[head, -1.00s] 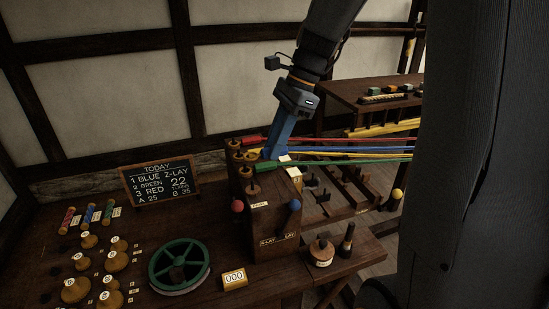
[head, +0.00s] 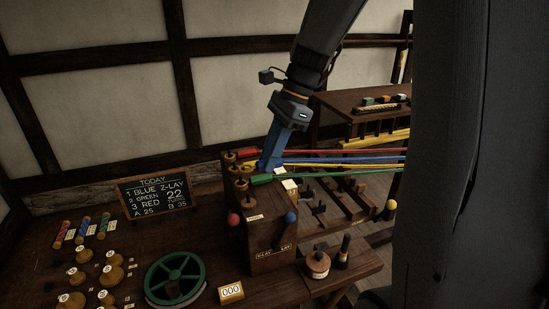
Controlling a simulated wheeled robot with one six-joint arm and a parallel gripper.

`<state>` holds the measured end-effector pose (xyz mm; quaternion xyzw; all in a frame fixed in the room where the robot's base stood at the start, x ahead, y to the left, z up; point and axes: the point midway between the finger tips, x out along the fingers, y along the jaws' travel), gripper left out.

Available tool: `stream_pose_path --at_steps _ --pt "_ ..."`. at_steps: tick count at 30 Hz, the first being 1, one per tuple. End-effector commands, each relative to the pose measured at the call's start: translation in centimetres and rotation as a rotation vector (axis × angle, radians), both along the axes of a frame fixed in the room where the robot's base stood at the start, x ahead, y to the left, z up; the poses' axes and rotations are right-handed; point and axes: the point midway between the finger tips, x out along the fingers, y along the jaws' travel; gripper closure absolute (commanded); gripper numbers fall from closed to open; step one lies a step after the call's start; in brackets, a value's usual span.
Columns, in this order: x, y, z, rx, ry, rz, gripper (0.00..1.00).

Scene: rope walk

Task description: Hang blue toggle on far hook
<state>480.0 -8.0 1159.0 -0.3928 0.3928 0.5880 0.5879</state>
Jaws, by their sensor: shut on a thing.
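My gripper (head: 268,164) is shut at the head of the wooden block (head: 262,225), with its tips pointing down. The blue rope (head: 345,160) runs from the right to its tips. The blue toggle is hidden by the blue jaws, which are close to its colour. A red toggle (head: 246,152) lies just beyond the jaws and a green toggle (head: 262,179) just nearer. Round wooden pegs (head: 229,158) line the block's left end, beside brass-coloured parts that may be hooks. I cannot tell whether the blue toggle touches a hook.
Red and green ropes stretch right beside the blue one, close to my gripper. A red knob (head: 233,219) and a blue knob (head: 291,217) are on the block. A green wheel (head: 157,292), chalkboard (head: 155,196) and counter card (head: 231,292) stand on the bench.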

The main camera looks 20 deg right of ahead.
Motion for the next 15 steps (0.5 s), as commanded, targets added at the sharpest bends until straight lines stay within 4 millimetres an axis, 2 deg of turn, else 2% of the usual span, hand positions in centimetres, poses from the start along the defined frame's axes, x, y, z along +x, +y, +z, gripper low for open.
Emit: stream_pose_path --at_steps 5,8,15 --pt "0.4 -0.3 -0.1 0.0 0.0 -0.001 0.97" --pt "1.7 -1.2 -0.4 0.0 0.001 -0.004 0.97" --pt "7.6 -5.7 -1.9 0.002 -0.002 -0.02 0.97"
